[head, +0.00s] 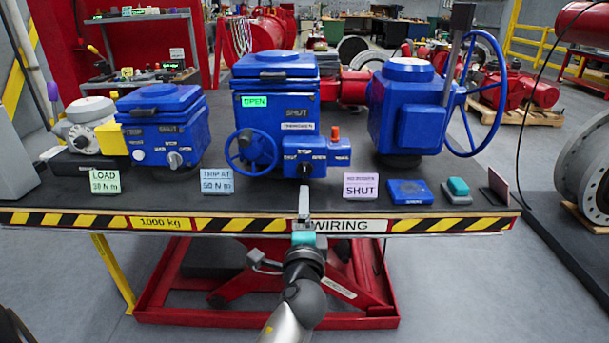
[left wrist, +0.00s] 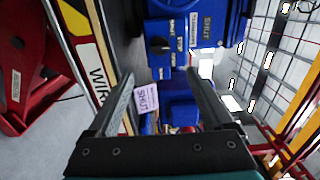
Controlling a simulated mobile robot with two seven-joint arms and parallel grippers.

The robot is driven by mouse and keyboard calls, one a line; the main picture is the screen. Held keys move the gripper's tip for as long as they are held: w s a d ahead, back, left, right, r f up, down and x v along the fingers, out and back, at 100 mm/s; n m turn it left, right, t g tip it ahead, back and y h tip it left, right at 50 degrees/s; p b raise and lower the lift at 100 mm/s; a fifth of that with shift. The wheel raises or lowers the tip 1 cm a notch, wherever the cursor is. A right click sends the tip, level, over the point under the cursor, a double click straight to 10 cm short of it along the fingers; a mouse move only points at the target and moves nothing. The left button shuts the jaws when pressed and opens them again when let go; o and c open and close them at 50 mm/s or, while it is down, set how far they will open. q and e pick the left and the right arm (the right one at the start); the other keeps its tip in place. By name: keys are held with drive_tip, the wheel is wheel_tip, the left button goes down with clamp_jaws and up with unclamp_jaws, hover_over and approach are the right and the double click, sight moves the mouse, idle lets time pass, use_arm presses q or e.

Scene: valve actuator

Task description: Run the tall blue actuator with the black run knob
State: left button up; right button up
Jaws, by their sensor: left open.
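The tall blue actuator (head: 276,101) stands mid-bench, its OPEN window (head: 254,101) lit green and its SHUT window (head: 297,113) dark. A small blue control box on its front right carries the black run knob (head: 305,169) and an orange-red post (head: 335,133). The knob also shows in the left wrist view (left wrist: 159,45), beyond the fingertips. My left gripper (head: 304,190) is at the bench's front edge, below and in front of the knob. My right gripper is not in view.
A blue handwheel (head: 251,152) sits left of the control box. A pink-lilac SHUT card (head: 361,186) stands close right of my gripper, with a flat blue lid (head: 411,192) beyond. Shorter actuators stand left (head: 163,128) and right (head: 408,107). The bench has a striped front edge (head: 230,221).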

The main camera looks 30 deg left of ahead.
use_arm(q)
approach(305, 173)
drive_tip(key=b+x, duration=0.2)
drive_tip(key=x, duration=0.5)
drive_tip(key=shift+w, duration=0.1)
drive_tip(key=shift+w+a, duration=0.35)
drive_tip(key=shift+w, duration=0.1)
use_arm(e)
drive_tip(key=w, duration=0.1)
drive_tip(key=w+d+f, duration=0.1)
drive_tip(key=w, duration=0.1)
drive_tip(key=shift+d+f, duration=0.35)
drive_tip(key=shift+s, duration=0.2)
use_arm(q)
clamp_jaws()
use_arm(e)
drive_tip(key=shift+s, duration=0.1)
